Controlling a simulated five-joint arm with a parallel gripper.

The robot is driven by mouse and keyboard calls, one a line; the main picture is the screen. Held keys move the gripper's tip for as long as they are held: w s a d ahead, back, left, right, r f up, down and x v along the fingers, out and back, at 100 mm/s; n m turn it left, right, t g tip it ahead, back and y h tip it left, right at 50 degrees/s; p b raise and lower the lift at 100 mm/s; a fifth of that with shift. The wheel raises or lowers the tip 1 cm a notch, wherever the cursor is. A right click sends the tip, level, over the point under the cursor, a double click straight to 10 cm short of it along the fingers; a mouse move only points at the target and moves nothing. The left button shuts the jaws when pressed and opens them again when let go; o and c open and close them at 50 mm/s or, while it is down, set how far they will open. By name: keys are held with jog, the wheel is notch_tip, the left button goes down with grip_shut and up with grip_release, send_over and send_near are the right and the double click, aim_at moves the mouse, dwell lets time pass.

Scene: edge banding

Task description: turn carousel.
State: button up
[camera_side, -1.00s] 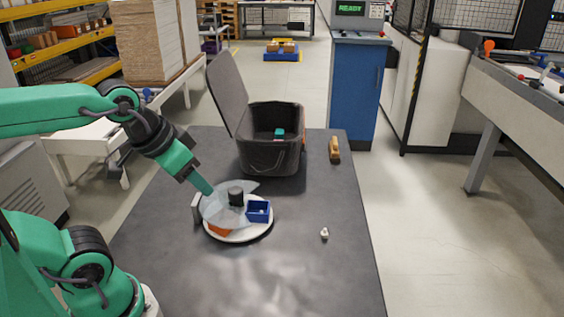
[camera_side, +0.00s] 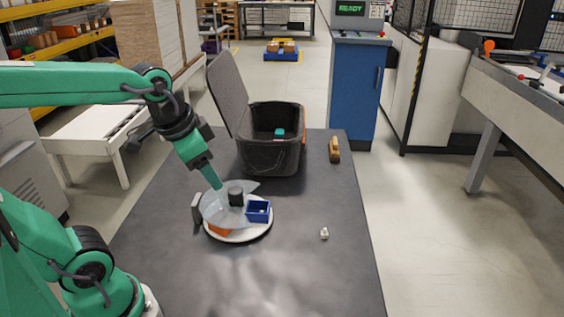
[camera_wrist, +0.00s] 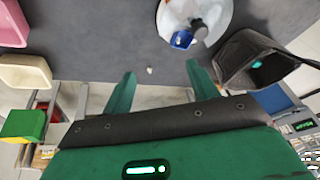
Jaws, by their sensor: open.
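The carousel (camera_side: 255,235) is a round white turntable on the dark table, with a clear cover over part of it and a black knob (camera_side: 236,191) in the middle. A small blue bin (camera_side: 259,211) sits on its right side and something orange (camera_side: 219,230) shows under the cover at the front. In the wrist view the carousel (camera_wrist: 220,12) is at the top, partly cut off, with the blue bin (camera_wrist: 182,39) on it. My gripper (camera_side: 216,184) is open, its tip at or just above the carousel's back left edge; I cannot tell if it touches. Its open, empty fingers show in the wrist view (camera_wrist: 160,74).
An open black bin (camera_side: 270,150) with a raised lid stands behind the carousel. A small pale piece (camera_side: 324,233) lies right of the carousel. A grey upright piece (camera_side: 196,208) stands at the carousel's left. The front table is clear.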

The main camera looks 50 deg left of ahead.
jog(key=w+a+f+m+g, duration=0.2)
jog(key=w+a+f+m, duration=0.1)
jog(key=w+a+m, duration=0.3)
jog(key=m+g, duration=0.2)
jog(key=m, duration=0.1)
send_over(235, 190)
notch_tip(235, 190, down, 6)
jog(key=shift+r, duration=0.25)
jog(key=shift+f, duration=0.15)
jog(key=shift+f, duration=3.75)
grip_shut()
